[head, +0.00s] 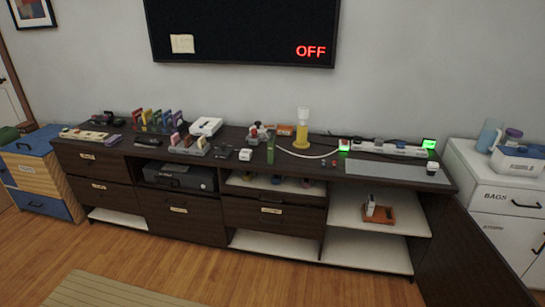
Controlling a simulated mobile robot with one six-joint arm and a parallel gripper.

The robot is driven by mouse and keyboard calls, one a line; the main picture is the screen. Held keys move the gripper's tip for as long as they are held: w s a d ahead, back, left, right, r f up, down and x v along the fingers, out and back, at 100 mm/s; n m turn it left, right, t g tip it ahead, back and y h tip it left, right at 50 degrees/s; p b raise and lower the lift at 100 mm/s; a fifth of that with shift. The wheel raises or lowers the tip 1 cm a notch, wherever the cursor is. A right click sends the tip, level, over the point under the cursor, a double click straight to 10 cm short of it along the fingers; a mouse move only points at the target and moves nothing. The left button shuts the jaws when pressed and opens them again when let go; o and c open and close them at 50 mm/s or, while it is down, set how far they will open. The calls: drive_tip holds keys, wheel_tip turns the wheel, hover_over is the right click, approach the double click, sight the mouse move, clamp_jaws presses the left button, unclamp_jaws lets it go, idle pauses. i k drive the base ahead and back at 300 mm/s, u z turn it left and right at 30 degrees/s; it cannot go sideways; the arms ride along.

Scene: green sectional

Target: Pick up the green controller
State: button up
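A slim green upright object (271,150) stands near the front edge of the long dark wooden cabinet (225,165), about the middle of its top. It may be the green controller, but it is too small to tell. A white station with a green light (345,145) and a small green screen (428,144) are farther right on the same top. My gripper is not in view.
A yellow stand (302,135) and a white box (206,127) stand near the green object. An orange tray (379,214) sits on a lower right shelf. A cabinet door (465,260) hangs open at right. The wooden floor (190,275) in front is mostly clear.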

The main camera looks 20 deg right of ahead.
sight(271, 143)
drive_tip(key=k, duration=1)
drive_tip(key=u, duration=0.4)
drive_tip(key=i, duration=0.7)
drive_tip(key=u, duration=0.35)
drive_tip(key=i, duration=1.55)
drive_tip(key=z, duration=0.15)
